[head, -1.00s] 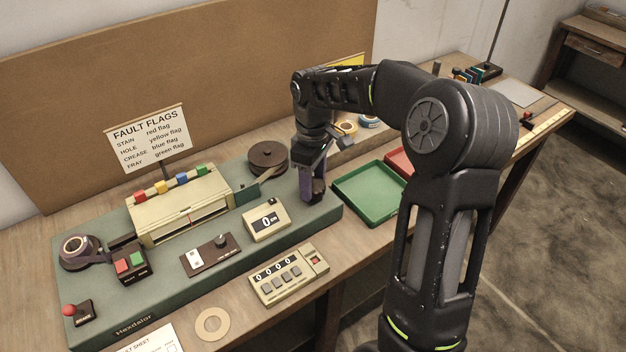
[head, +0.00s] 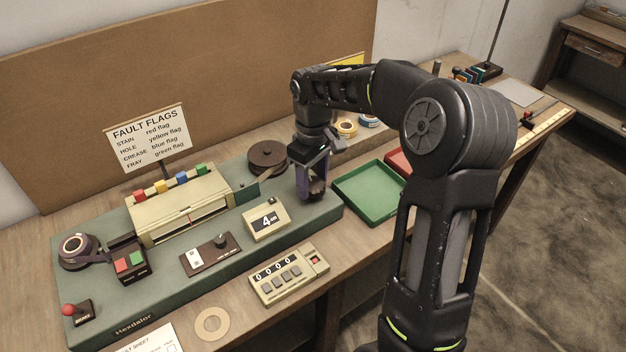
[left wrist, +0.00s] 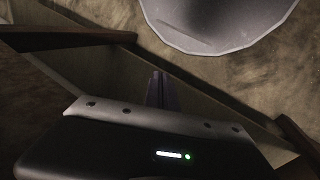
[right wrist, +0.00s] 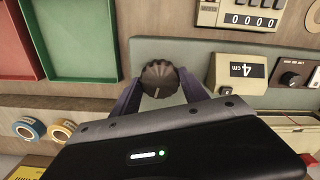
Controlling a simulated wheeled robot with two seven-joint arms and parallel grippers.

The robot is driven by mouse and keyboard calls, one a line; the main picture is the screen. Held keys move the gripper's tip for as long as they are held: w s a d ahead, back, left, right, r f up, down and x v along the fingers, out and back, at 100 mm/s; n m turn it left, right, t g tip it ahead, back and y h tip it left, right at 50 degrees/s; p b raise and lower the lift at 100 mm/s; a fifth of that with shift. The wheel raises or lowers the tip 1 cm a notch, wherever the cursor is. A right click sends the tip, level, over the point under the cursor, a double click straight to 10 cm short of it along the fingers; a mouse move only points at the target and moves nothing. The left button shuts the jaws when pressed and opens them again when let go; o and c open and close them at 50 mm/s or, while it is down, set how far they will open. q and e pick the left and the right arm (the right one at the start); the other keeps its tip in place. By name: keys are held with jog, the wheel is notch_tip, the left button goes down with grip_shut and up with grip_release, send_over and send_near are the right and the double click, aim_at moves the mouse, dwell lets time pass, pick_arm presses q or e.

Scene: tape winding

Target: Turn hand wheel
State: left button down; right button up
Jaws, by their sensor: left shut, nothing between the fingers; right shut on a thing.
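The hand wheel (right wrist: 158,76) is a dark, ribbed knob with a light mark on its side, seen in the right wrist view. It sits at the right end of the green machine base (head: 335,212). My right gripper (right wrist: 159,92) has one purple finger on either side of the wheel and is shut on it. In the head view the right gripper (head: 311,190) points down and partly hides the wheel. The length counter (head: 267,220) beside it reads 4 cm. My left gripper (left wrist: 158,88) is shut and empty, away from the machine; the head view does not show it.
A green tray (head: 370,217) and a red tray (head: 398,160) lie right of the machine. A dark reel (head: 267,155) stands behind the wheel. A keyed counter (head: 288,276) is in front of the base. In the left wrist view a pale round container (left wrist: 215,22) stands nearby.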

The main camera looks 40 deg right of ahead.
aim_at(313, 184)
jog(key=m, duration=0.6)
jog(key=shift+m, duration=0.3)
dwell(0.4)
jog(key=o, duration=1.4)
jog(key=shift+r, duration=0.15)
notch_tip(313, 184, up, 8)
jog(key=shift+f+b, duration=0.2)
jog(key=shift+b, duration=0.15)
